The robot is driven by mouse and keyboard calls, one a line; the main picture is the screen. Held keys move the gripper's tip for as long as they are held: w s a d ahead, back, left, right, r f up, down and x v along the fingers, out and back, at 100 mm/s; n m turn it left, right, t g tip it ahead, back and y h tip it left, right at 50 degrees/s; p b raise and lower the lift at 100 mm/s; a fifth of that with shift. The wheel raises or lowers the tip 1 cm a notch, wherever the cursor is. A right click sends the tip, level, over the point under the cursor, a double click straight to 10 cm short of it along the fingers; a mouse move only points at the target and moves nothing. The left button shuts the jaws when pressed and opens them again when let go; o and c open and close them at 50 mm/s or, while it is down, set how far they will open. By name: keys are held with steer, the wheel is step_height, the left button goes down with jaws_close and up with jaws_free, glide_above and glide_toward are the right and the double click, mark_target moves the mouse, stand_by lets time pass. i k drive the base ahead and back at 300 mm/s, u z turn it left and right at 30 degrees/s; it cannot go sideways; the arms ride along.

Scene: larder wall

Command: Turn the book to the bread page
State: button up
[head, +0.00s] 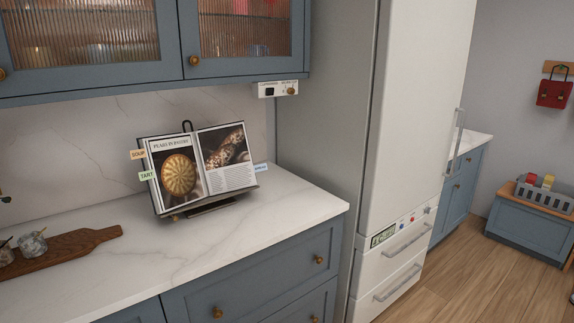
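The cookbook (224,174) lies open on a dark stand (211,205) on the marble counter. Its left page is headed "PEARS IN PASTRY" and pictures a round golden tart. Its right page has a photo of dark, pale-flecked pieces above a block of text. Two tabs stick out at the left edge: an orange "SOUP" tab (138,154) and a green "TART" tab (147,175). A blue tab (261,168) sticks out at the right edge; its lettering is too small to read. My gripper is not in view.
A wooden board (70,248) with small jars lies at the counter's left. Cabinets with ribbed glass (90,35) hang above. A tall white fridge (415,130) stands right of the counter (270,215). A grey basket (545,196) sits on a low blue chest. The wooden floor (490,280) is clear.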

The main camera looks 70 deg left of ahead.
mark_target(227, 160)
steer(key=u, duration=0.05)
steer(key=i, duration=1.85)
steer(key=z, duration=1.1)
steer(key=k, duration=0.1)
steer(key=u, duration=2.7)
steer(key=k, duration=0.2)
steer(key=u, duration=1.8)
